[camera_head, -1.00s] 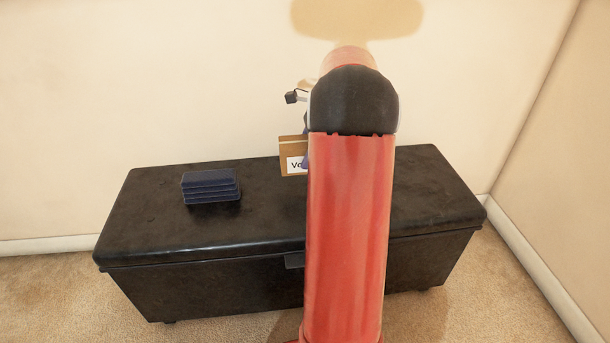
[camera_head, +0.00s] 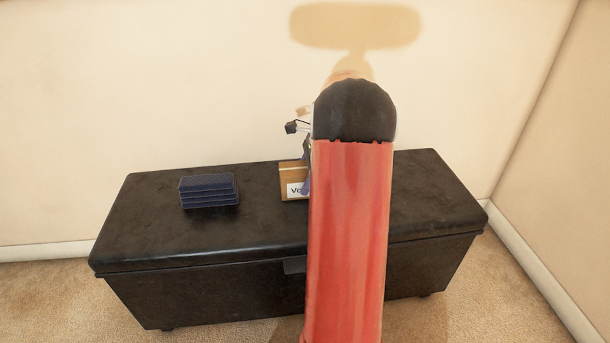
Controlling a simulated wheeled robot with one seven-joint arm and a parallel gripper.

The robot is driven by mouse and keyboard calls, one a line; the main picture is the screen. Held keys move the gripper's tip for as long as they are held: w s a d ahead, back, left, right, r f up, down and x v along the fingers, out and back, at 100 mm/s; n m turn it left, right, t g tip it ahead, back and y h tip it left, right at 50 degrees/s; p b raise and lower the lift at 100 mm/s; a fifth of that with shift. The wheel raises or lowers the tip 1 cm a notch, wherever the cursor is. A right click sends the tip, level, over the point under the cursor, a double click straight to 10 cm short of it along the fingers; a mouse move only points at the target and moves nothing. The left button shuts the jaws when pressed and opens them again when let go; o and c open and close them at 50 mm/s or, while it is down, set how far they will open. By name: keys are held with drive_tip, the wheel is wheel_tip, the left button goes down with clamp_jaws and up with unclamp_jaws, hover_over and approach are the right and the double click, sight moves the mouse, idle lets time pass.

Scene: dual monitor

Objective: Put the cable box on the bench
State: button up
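The cable box is a small brown cardboard box (camera_head: 289,171) with a pale stripe and a white label. Its right part is hidden behind my red arm. It is at the top of the black bench (camera_head: 150,225), near the middle; I cannot tell if its underside touches the surface. My gripper (camera_head: 306,182) is mostly hidden by my arm. One bluish finger shows against the right side of the box's visible face. The box has moved together with the gripper, so it appears shut on the box.
A stack of dark blue flat items (camera_head: 208,191) lies on the bench left of the box, with a clear gap between. The bench's left end and right end are bare. A cream wall (camera_head: 180,80) stands close behind the bench.

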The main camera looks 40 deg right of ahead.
drive_tip(key=shift+o, duration=1.3)
drive_tip(key=shift+r, duration=0.15)
